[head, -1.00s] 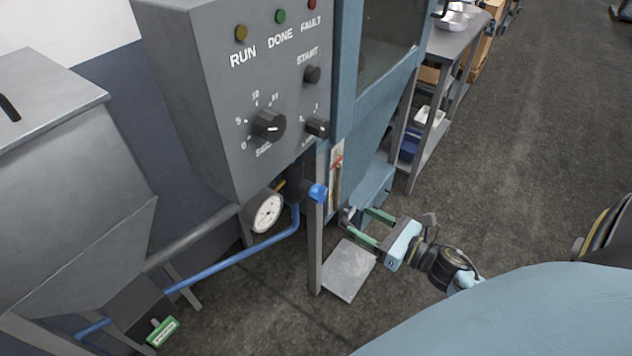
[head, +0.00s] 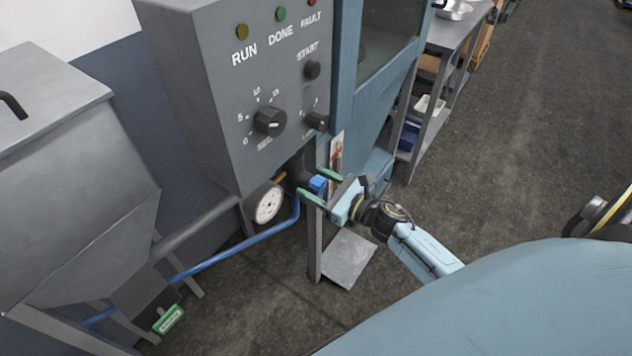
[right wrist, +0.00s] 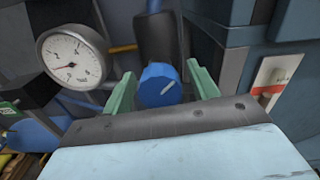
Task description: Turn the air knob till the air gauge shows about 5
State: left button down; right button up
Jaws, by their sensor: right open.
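The blue air knob (head: 318,184) sits on the dark regulator below the control box, with a white mark on its face in the right wrist view (right wrist: 159,85). The round white air gauge (head: 269,203) is left of it. In the right wrist view the gauge (right wrist: 72,57) has a red needle pointing to the lower left; its figures are too small to read surely. My right gripper (head: 318,184) is open, its green fingers on either side of the knob with gaps showing in the wrist view. My left gripper is out of view.
The grey control box (head: 215,100) with lamps and dials hangs just above. A blue air pipe (head: 240,246) runs left from the regulator. A grey post (head: 314,245) stands below it. A grey hopper (head: 75,190) is at left; open floor (head: 500,150) lies at right.

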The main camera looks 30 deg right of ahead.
jog(key=shift+w, duration=0.15)
jog(key=shift+c, duration=0.3)
jog(key=c, duration=0.9)
jog(key=shift+c, duration=0.2)
jog(key=shift+m, duration=0.3)
